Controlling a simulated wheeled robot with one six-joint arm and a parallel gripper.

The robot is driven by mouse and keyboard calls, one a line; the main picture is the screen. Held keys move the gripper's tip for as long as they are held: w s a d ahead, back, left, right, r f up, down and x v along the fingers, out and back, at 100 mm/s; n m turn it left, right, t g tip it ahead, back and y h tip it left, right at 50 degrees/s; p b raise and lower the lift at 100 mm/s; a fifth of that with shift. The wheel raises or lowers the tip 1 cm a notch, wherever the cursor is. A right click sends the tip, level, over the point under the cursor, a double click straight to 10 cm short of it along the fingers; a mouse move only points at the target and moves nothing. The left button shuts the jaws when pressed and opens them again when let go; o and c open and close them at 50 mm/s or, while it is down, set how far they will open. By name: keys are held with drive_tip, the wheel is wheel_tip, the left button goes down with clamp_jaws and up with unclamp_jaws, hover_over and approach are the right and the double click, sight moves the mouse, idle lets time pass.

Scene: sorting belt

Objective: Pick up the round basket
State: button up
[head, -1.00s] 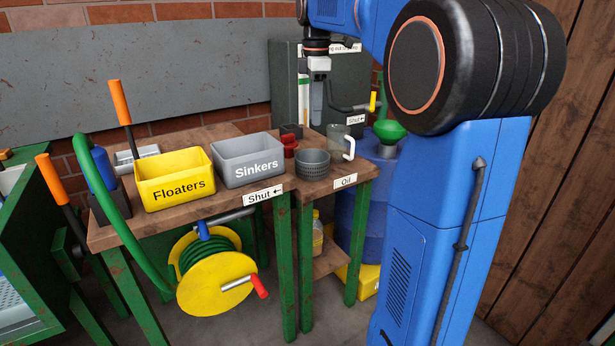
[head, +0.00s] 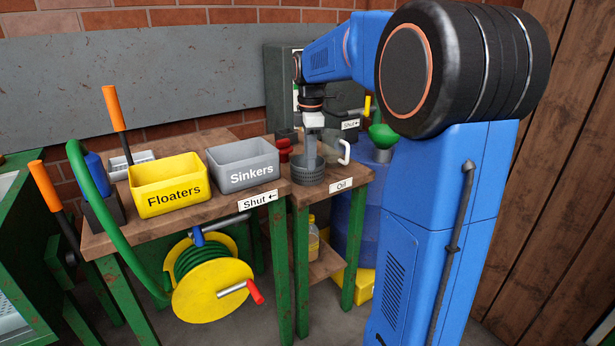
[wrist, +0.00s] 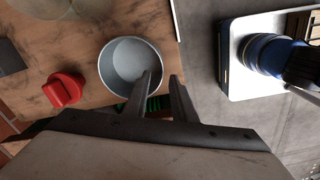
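The round basket (head: 308,178) is a grey, mesh-sided open cup on the wooden bench above the "Oil" label. My gripper (head: 311,164) points down at it, with its fingers at the basket's opening. In the wrist view the basket (wrist: 122,66) is seen from above and looks empty. My gripper (wrist: 161,75) is open there. Its left finger overlaps the inside of the basket and its right finger lies just outside the right rim. The wall shows between the fingers; I cannot tell whether they touch it.
A red object (head: 284,153) stands left of the basket, and a clear mug with a white handle (head: 344,152) behind right. The grey Sinkers bin (head: 243,164) and yellow Floaters bin (head: 170,184) are further left. A green funnel (head: 382,135) is to the right.

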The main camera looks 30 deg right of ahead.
sight(311, 182)
drive_tip(key=shift+d+f, duration=0.15)
drive_tip(key=shift+f, duration=1.05)
drive_tip(key=shift+d+f, duration=0.1)
drive_tip(key=shift+f, duration=1.05)
drive_tip(key=shift+c, duration=0.7)
clamp_jaws()
wheel_tip(311, 182, up, 10)
drive_tip(key=shift+r, duration=0.1)
